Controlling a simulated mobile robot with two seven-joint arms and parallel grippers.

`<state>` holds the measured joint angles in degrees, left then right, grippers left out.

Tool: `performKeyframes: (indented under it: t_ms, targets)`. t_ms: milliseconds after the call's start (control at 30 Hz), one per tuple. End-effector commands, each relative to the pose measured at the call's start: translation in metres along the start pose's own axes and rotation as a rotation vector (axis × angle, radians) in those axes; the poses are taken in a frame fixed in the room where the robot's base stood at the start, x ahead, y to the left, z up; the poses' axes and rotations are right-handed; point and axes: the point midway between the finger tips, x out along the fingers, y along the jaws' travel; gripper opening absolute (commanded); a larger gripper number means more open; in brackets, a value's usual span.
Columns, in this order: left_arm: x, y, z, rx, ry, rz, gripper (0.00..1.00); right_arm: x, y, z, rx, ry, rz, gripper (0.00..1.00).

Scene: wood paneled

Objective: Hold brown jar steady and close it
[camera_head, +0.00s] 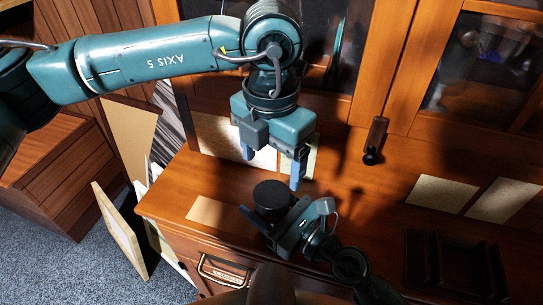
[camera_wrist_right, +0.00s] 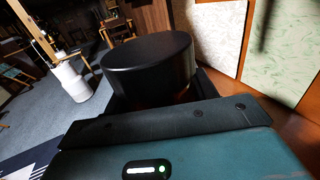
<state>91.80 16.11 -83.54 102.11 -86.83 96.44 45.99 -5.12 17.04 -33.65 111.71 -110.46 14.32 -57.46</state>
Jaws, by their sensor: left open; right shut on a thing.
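The brown jar shows mostly as its wide black lid (camera_head: 271,195) in the head view, near the front edge of the wooden cabinet top. In the right wrist view the black lid (camera_wrist_right: 150,62) sits over a narrow strip of the dark brown jar body (camera_wrist_right: 172,95). I cannot tell how tight the lid is. My right gripper (camera_head: 268,217) is shut on the jar from the front, below the lid. My left gripper (camera_head: 272,166) points down with blue fingers apart, empty, above and slightly behind the lid. The lower jar is hidden by the right gripper.
A wooden cabinet top (camera_head: 370,205) has free room to the right of the jar. A black tray (camera_head: 455,265) lies at the front right. Glass doors with a dark handle (camera_head: 375,140) stand behind. A drawer handle (camera_head: 222,271) is below the front edge.

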Motion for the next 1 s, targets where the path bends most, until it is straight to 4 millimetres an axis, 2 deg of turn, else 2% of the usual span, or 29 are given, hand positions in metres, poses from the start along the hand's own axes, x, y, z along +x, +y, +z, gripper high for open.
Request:
performKeyframes:
  t_ms: [267,367,733,1000]
  targets:
    - [0.003,0.0,0.0,0.002,0.001,0.0,0.77,0.0,0.0,-0.001,0.0,0.002,0.0,0.0]
    - [0.012,0.0,0.0,0.002,0.001,-0.001,0.77,0.0,0.0,-0.001,0.0,0.002,0.0,0.0]
    - [0.066,0.0,0.0,0.003,0.002,0.0,0.77,0.0,0.0,-0.001,0.0,0.002,0.0,0.0]
    - [0.08,0.0,0.0,0.004,0.0,0.001,0.77,0.0,0.0,-0.001,0.0,0.002,0.0,0.0]
